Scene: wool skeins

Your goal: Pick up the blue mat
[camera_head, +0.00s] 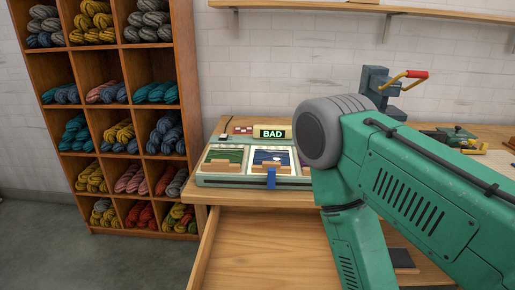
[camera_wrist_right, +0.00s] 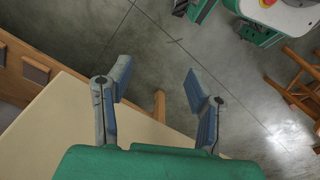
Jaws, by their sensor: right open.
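A shallow tray (camera_head: 205,181) sits on the bench at the left end. Its left compartment shows a green patterned mat (camera_head: 222,155), and its middle one a blue and white mat (camera_head: 270,158). A purple edge shows at its right, mostly hidden by my right arm. A blue tab (camera_head: 271,178) stands at the tray's front. My right gripper (camera_wrist_right: 155,84) is open and empty in the right wrist view, above the floor past a pale tabletop edge. It is hidden in the head view. My left gripper is not in view.
A wooden drawer (camera_head: 265,245) is open below the bench. A shelf (camera_head: 122,105) of wool skeins stands left. A clamp with a red-tipped handle (camera_head: 417,74) is behind my arm. A stool (camera_wrist_right: 300,85) stands on the floor.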

